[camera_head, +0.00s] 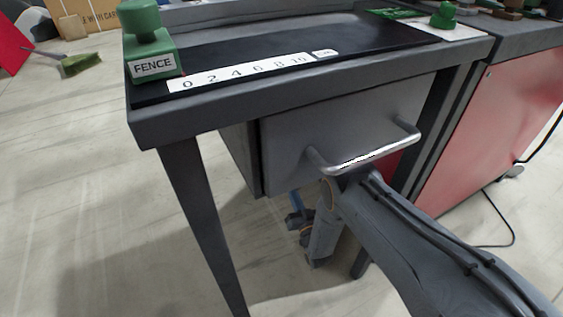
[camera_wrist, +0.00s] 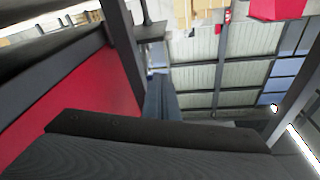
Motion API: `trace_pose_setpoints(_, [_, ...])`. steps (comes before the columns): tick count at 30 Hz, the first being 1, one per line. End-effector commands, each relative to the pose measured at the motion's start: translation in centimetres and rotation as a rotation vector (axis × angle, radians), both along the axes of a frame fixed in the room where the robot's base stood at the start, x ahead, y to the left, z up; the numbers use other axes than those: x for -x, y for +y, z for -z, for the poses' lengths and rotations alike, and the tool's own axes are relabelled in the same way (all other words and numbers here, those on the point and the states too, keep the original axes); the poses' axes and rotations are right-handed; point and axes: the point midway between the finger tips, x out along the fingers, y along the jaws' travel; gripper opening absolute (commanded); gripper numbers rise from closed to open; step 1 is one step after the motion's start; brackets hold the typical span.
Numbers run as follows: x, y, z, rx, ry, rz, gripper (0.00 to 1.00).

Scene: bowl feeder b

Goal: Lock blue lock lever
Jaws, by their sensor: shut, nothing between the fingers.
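My gripper (camera_wrist: 160,82) shows in the wrist view as a narrow blue-grey shape rising past the dark edge of my wrist. Its fingers are together with nothing held between them. In the head view my arm reaches under the drawer, and its far end is low beneath the table. A small blue part (camera_head: 296,212) shows there beside my arm, below the drawer. I cannot tell whether it is the lock lever or part of my gripper. No lock lever can be made out clearly in either view, and contact is not visible.
The grey table (camera_head: 300,86) stands above my arm. Its drawer (camera_head: 290,140) has a protruding metal handle (camera_head: 365,157) right by my arm. Table legs flank the space below. A red-sided cabinet (camera_head: 480,140) stands to the right. Floor at left is open.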

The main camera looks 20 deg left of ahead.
Motion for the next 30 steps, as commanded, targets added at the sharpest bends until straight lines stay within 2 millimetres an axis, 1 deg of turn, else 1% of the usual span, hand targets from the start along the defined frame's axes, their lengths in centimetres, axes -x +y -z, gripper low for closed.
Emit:
trace_pose_setpoints(1, [-0.9, 0.4, 0.0, 0.000, -0.044, 0.018, 0.00])
trace_pose_setpoints(4, [-2.1, 0.9, -1.0, 0.010, -0.130, 0.058, 0.00])
trace_pose_setpoints(9, [-3.5, 1.4, -2.5, 0.024, -0.242, 0.119, 0.00])
trace_pose_setpoints(12, [-3.9, 1.5, -3.1, 0.030, -0.281, 0.143, 0.00])
trace_pose_setpoints(17, [-4.4, 1.8, -3.8, 0.032, -0.310, 0.161, 0.00])
trace_pose_setpoints(20, [-5.1, 2.4, -4.2, 0.032, -0.311, 0.162, 0.00])
trace_pose_setpoints(30, [-9.3, 5.6, -6.3, 0.031, -0.309, 0.160, 0.00])
